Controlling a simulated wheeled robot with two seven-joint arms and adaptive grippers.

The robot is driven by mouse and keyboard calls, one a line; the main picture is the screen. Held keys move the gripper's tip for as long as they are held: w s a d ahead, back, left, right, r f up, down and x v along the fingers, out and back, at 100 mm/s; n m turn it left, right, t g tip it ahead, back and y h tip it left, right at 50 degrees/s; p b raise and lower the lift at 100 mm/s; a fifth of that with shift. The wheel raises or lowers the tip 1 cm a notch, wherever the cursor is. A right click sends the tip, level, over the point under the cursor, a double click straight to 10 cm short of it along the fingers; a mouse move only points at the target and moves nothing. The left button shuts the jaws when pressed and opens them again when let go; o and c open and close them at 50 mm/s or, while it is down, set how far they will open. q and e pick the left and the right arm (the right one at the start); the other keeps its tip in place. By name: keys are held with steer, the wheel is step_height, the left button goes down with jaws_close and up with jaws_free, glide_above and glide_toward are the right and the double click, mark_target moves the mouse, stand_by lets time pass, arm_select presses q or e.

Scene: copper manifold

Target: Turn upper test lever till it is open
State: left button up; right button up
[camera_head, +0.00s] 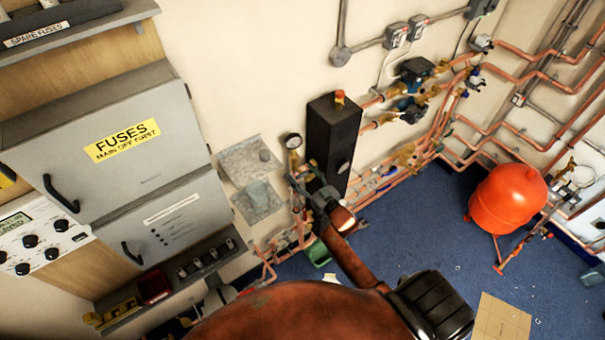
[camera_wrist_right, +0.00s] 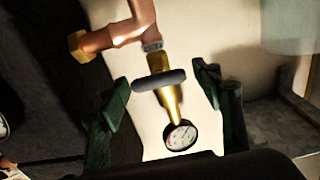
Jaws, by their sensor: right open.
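A brass valve fitting (camera_wrist_right: 165,97) with a dark grey lever (camera_wrist_right: 158,80) across it hangs from a copper pipe (camera_wrist_right: 120,38) in the right wrist view. A round white gauge (camera_wrist_right: 180,135) sits at its lower end. My right gripper (camera_wrist_right: 160,77) is open, with one green finger on each side of the fitting; I see no clear contact with the lever. In the head view my right gripper (camera_head: 304,181) is at the pipework beside the black box, below the gauge (camera_head: 292,140). The lever is too small to make out there. My left gripper is not in view.
A tall black box (camera_head: 333,140) stands right beside the gripper. Grey fuse cabinets (camera_head: 110,130) are on the left wall. Copper pipes (camera_head: 440,120) and a red tank (camera_head: 508,195) are to the right. The blue floor (camera_head: 420,215) between is mostly clear.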

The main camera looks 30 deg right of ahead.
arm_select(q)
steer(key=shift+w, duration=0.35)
arm_select(e)
steer(key=shift+c, duration=0.4)
steer(key=c, duration=1.1)
steer(key=shift+n, duration=0.4)
steer(key=n, duration=0.3)
steer(key=shift+a+n+b, duration=0.1)
steer(key=shift+n+b, duration=0.2)
steer(key=shift+b, duration=0.1)
steer(key=n, duration=0.2)
steer(key=n+b, duration=0.1)
steer(key=n, duration=0.1)
steer(key=shift+a+f+n, duration=0.15)
steer(key=shift+f+n, duration=0.05)
steer(key=shift+n, duration=0.1)
steer(key=n+b, duration=0.2)
steer(key=n, duration=0.2)
steer(key=shift+f+b, duration=0.1)
steer(key=shift+b, duration=0.2)
arm_select(q)
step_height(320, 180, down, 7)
steer(key=b, duration=0.2)
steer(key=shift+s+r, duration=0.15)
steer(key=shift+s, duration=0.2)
arm_select(e)
steer(key=shift+a+n, duration=0.1)
steer(key=shift+n, duration=2.4)
